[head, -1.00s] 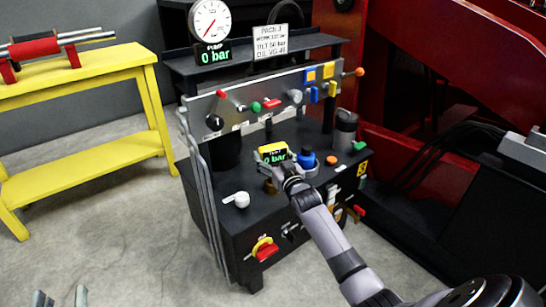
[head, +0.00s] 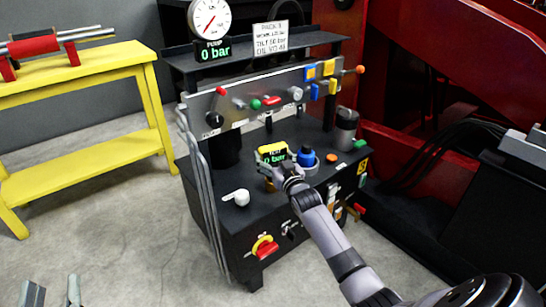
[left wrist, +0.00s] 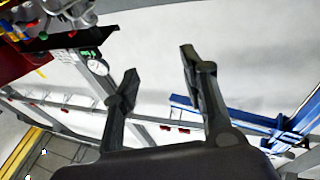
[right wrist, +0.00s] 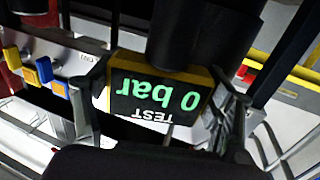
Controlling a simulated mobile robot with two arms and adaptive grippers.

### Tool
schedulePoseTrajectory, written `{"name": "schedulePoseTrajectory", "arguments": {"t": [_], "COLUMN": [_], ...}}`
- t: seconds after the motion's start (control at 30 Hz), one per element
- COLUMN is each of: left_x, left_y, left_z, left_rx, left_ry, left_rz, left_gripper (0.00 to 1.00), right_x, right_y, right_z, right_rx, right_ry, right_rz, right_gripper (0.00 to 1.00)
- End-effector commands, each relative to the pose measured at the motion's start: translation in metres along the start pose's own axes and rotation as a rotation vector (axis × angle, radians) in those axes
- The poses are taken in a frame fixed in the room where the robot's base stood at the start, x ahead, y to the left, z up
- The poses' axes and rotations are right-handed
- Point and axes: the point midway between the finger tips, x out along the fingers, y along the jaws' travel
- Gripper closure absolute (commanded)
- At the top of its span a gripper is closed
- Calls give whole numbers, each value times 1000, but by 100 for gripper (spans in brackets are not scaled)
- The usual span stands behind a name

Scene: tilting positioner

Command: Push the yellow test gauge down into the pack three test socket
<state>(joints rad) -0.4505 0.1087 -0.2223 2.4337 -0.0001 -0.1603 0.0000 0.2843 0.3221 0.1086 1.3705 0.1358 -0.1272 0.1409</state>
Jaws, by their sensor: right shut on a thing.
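The yellow test gauge (head: 273,153) has a dark screen with green "0 bar" and "TEST" lettering. My right gripper (head: 271,164) is shut on it, above the black top of the pack three bench. The gauge fills the middle of the right wrist view (right wrist: 155,98), upside down between the two fingers. A small brass part (head: 270,186) shows just below the gripper; I cannot tell whether it is the socket or the gauge's stem. The gripper hides the gauge's lower end. My left gripper (head: 52,292) is open and empty, low at the left, away from the bench.
A blue-capped part (head: 306,156) stands close right of the gauge, with an orange button (head: 332,158) beyond. A white handle (head: 237,197) lies front left. The valve panel (head: 262,102) rises behind. The pump gauge (head: 209,19) above reads 0 bar. A yellow table (head: 90,70) stands left.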

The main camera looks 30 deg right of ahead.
Motion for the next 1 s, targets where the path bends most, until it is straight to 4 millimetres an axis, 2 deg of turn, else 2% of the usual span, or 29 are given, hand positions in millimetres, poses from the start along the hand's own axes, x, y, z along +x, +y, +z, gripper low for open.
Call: {"name": "schedulePoseTrajectory", "arguments": {"t": [0.87, 0.9, 1.0], "left_x": [1, 1, 1], "left_y": [4, 4, 4], "left_z": [-24, -26, -25], "left_rx": [-4, -4, -4], "left_ry": [129, 134, 132], "left_rz": [8, 8, 8], "left_gripper": [60, 60, 60], "right_x": [0, 0, 0], "right_y": [0, 0, 0], "right_z": [7, 7, 7], "right_rx": [0, 0, 0], "right_ry": [3, 4, 3], "right_rz": [0, 0, 0], "right_gripper": [64, 21, 15]}}
